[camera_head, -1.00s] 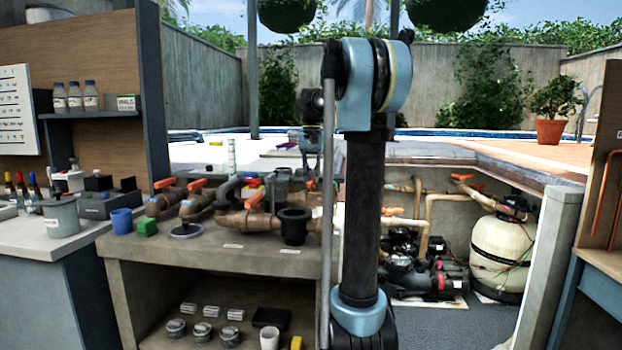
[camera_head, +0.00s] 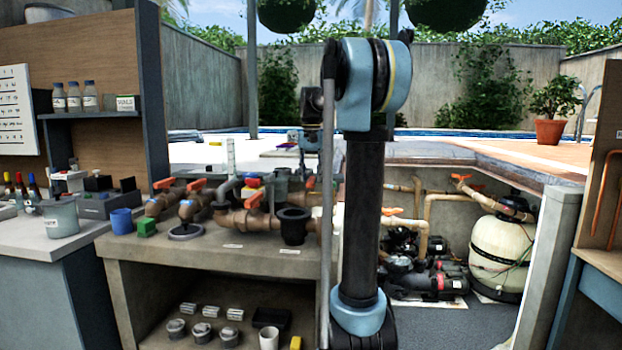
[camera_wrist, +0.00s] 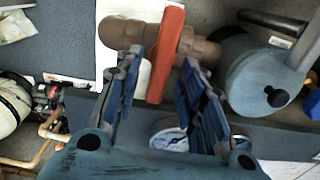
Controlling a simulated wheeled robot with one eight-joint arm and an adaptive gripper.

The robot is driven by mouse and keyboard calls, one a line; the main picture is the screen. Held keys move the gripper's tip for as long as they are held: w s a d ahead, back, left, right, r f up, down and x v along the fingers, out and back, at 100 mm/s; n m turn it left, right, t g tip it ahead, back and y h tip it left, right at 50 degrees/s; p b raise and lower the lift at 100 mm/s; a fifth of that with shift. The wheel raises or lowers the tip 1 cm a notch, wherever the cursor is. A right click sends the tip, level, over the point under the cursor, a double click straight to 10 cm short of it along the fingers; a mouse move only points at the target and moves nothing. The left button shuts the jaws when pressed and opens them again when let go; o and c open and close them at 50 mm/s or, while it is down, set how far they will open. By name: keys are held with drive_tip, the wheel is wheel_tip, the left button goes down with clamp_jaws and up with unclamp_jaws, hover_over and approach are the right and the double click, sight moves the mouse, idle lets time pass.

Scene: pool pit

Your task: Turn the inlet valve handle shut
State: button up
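In the wrist view, an orange-red bar handle (camera_wrist: 165,58) sits on a brown valve body (camera_wrist: 200,47) with a white label or sheet beside it. My gripper (camera_wrist: 162,62) is open, with one blue finger on each side of the handle's lower end. A gap shows at each side; I cannot tell how deep the handle sits between the fingers. In the head view, several brown valves with orange handles, one of them (camera_head: 254,200), stand on the concrete bench. I cannot tell which is the inlet valve. My arm hides part of the bench's right end.
In the head view, a black fitting (camera_head: 294,225) stands on the bench (camera_head: 215,255); a cream filter tank (camera_head: 500,255) stands in the pit.

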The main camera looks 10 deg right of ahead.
sight(311, 178)
wheel_tip(311, 178, up, 12)
drive_tip(key=shift+f, duration=0.25)
idle(0.5)
